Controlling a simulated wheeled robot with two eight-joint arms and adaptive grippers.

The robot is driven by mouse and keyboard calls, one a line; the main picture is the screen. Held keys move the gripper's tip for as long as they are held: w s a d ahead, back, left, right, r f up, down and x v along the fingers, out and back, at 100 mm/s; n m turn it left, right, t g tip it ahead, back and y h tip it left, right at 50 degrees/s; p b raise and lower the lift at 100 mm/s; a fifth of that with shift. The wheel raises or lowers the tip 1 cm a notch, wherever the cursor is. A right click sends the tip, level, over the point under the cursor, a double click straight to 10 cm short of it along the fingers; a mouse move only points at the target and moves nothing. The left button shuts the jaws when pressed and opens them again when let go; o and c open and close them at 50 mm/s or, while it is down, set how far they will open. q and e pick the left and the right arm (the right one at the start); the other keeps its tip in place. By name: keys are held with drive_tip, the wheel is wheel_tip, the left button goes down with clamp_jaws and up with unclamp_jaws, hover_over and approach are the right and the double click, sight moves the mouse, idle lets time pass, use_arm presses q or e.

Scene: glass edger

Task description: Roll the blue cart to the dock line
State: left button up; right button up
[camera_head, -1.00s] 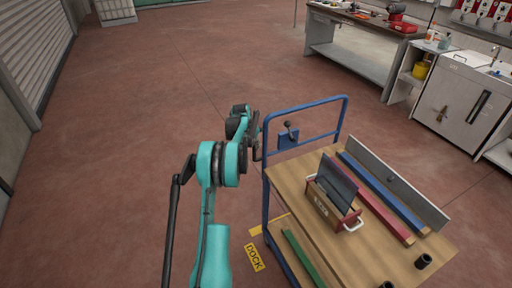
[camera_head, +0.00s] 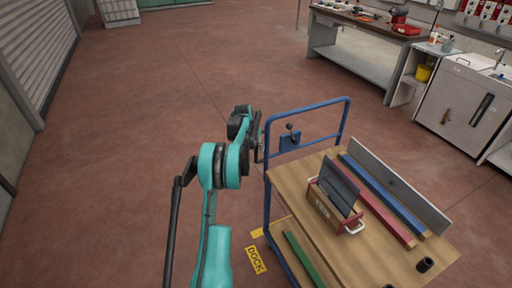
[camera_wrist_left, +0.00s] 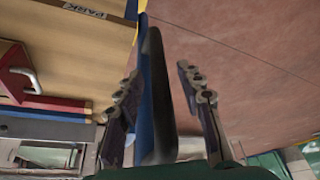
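The blue cart (camera_head: 320,103) has a blue tubular handle frame and a wooden deck (camera_head: 290,175); it stands at the right of the head view. My left gripper (camera_head: 262,140) is at the left upright of the handle frame. In the left wrist view, the open fingers (camera_wrist_left: 160,82) are on either side of a dark bar (camera_wrist_left: 157,105) beside a blue post; a gap shows on the right finger's side, and contact on the left is unclear. A yellow DOCK label (camera_head: 255,260) and yellow line lie on the floor left of the cart, partly hidden by it. My right gripper is out of view.
The deck carries a red-ended wooden box (camera_head: 325,207), coloured bars, a grey panel (camera_head: 400,187) and black cups (camera_head: 424,264). A workbench (camera_head: 350,65) and sink cabinet (camera_head: 465,100) stand at the back right. Red floor left of and behind the cart is clear.

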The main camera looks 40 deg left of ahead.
use_arm(q)
drive_tip(key=a+v, duration=0.1)
drive_tip(key=v, duration=1)
drive_tip(key=shift+d+r, duration=0.2)
drive_tip(key=shift+d, duration=0.3)
drive_tip(key=shift+s, duration=0.15)
drive_tip(key=s+d+r, duration=0.3)
drive_tip(key=d, duration=0.6)
drive_tip(key=s+d+r+m+t, duration=0.1)
drive_tip(key=s+d+r, duration=0.25)
drive_tip(key=d, duration=0.65)
drive_tip(key=s+d+r, duration=0.2)
drive_tip(key=d+r, duration=0.2)
drive_tip(key=d, duration=0.5)
drive_tip(key=s+d+f+t, duration=0.1)
drive_tip(key=s+d+f, duration=0.3)
drive_tip(key=s+d, duration=0.4)
drive_tip(key=s+d+f+m+h, duration=0.1)
drive_tip(key=s+d+f, duration=0.3)
drive_tip(key=s+d, duration=0.4)
drive_tip(key=shift+s+d+t, duration=0.25)
drive_tip(key=shift+s+t, duration=0.15)
drive_tip(key=shift+s, duration=0.75)
